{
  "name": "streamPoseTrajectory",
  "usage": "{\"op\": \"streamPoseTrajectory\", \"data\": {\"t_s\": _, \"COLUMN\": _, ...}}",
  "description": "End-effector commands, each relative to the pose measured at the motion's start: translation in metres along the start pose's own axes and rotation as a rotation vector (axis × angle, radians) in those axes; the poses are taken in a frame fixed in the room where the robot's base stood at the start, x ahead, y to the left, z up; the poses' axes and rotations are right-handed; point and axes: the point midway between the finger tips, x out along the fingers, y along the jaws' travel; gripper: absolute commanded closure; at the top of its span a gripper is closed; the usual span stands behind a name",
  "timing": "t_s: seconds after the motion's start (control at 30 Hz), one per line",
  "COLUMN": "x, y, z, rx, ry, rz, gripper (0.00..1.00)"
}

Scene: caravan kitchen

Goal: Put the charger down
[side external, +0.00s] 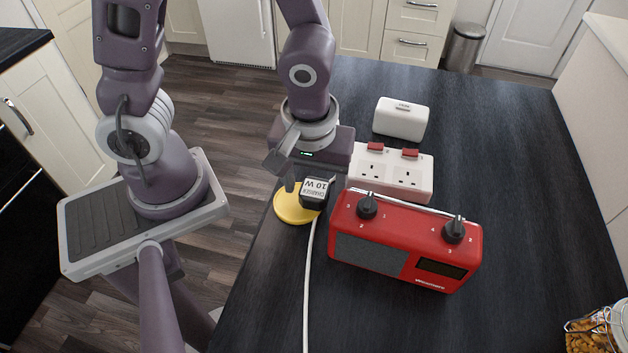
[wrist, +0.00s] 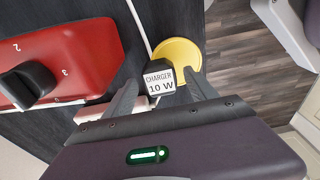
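The charger (side external: 317,191) is a small black block with a white label reading "CHARGER 10 W" and a white cable. In the side view it stands at the right edge of a round yellow disc (side external: 290,209); I cannot tell whether it rests on the disc or the worktop. My gripper (side external: 311,186) is low over it. In the wrist view the charger (wrist: 159,83) lies between my two spread fingers (wrist: 160,80), with a visible gap on each side. The yellow disc (wrist: 178,56) shows just beyond it.
A red radio (side external: 405,243) with two black knobs stands close to the right. A white double socket (side external: 390,174) with red switches and a white box (side external: 401,118) are behind. The charger's cable (side external: 308,285) runs forward. The dark worktop (side external: 530,200) is clear on the right.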

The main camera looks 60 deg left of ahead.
Motion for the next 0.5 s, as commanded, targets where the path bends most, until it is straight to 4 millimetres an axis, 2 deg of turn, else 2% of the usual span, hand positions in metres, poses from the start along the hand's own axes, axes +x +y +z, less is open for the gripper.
{"op": "streamPoseTrajectory", "data": {"t_s": 0.3, "x": -0.004, "y": 0.000, "z": -0.001, "rx": 0.000, "ry": 0.001, "rz": 0.000, "gripper": 0.34}}
{"op": "streamPoseTrajectory", "data": {"t_s": 0.37, "x": -0.010, "y": 0.001, "z": -0.001, "rx": 0.000, "ry": 0.003, "rz": 0.004, "gripper": 0.34}}
{"op": "streamPoseTrajectory", "data": {"t_s": 0.5, "x": -0.039, "y": 0.001, "z": -0.001, "rx": -0.001, "ry": 0.004, "rz": 0.008, "gripper": 0.34}}
